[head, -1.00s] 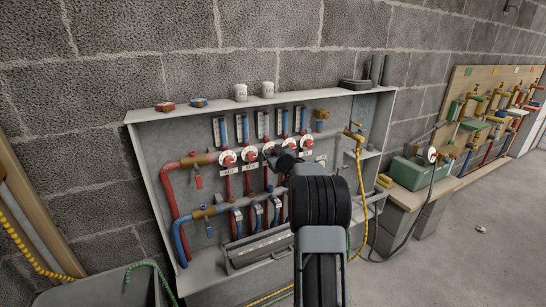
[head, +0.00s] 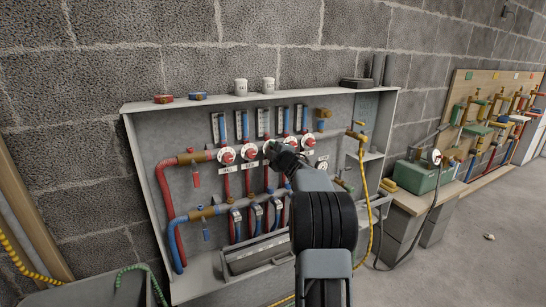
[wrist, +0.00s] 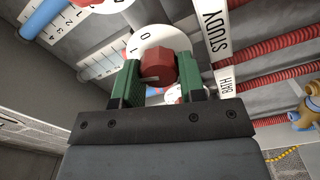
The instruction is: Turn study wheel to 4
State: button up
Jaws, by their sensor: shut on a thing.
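The study wheel is a red faceted knob (wrist: 153,69) on a white numbered dial (wrist: 165,40), beside a white label reading STUDY (wrist: 214,35) in the wrist view. Digits that look like 0 and 1 show on the dial's visible part; the rest is hidden or cut off. My gripper (wrist: 160,66) has its green fingers on both sides of the red knob, shut on it. In the head view my gripper (head: 274,152) is at the middle of the row of red wheels and hides the one it holds.
Other red wheels on white dials stand to the left (head: 228,156) and right (head: 308,141) in the grey cabinet (head: 150,150). A yellow hose (head: 364,200) hangs at the cabinet's right. A green box (head: 420,177) sits on the bench. Two white cups (head: 241,86) stand on top.

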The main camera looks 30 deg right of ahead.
jog(key=n+b, duration=0.3)
jog(key=n, duration=0.4)
jog(key=n+b, duration=0.2)
jog(key=n, duration=0.5)
jog(key=n+b, duration=0.3)
jog(key=n, duration=0.4)
jog(key=shift+d+f+b, duration=0.15)
jog(key=shift+f+b, duration=0.1)
jog(key=shift+b, duration=0.1)
jog(key=shift+n, duration=0.3)
jog(key=o, duration=0.9)
jog(key=s, duration=0.4)
jog(key=s+a, duration=0.1)
jog(key=s, duration=0.4)
jog(key=s+p, duration=0.1)
jog(key=s, duration=0.3)
jog(key=shift+s+a, duration=0.35)
jog(key=shift+a, duration=0.05)
